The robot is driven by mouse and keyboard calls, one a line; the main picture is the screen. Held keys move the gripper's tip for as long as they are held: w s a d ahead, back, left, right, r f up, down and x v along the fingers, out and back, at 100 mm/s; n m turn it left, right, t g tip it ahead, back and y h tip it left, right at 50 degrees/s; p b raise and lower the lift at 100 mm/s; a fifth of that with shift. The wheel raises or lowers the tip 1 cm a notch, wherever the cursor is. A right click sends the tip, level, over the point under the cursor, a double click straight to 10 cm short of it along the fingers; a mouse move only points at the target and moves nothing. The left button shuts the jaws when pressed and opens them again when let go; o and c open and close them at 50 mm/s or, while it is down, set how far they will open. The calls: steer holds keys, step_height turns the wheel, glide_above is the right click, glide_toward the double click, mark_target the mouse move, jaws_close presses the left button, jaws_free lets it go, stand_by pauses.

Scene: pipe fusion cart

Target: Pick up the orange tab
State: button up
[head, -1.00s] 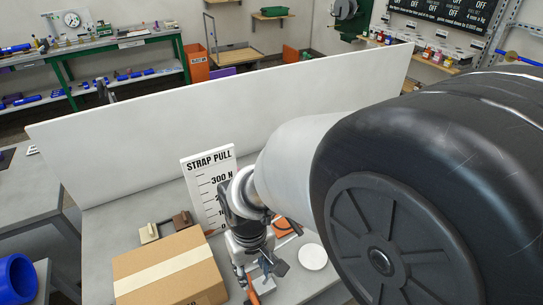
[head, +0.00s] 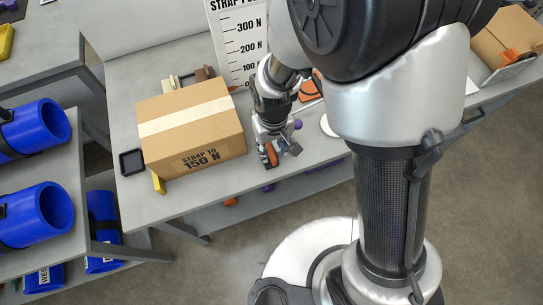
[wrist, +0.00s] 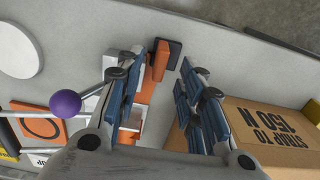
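The orange tab (wrist: 160,62) stands up from a small dark base on the grey bench. In the wrist view it lies between and just ahead of the two blue-padded fingers of my gripper (wrist: 155,85), with a gap on both sides. My gripper is open and empty. In the head view, my gripper (head: 275,142) points down at the bench's front edge, and an orange piece (head: 270,154) shows at its fingertips. How far the fingertips are above the tab I cannot tell.
A cardboard box (head: 192,125) marked "STRAP TO 150 N" stands close left of my gripper. A purple ball knob (wrist: 65,103) and an orange-and-white piece lie on the other side. A strap pull scale board (head: 240,45) stands behind. A white disc (wrist: 20,50) lies on the bench.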

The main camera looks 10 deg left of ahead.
mark_target(270, 159)
step_height(270, 159, down, 3)
steer(key=shift+r, duration=0.25)
steer(key=shift+c, duration=0.2)
jaws_close()
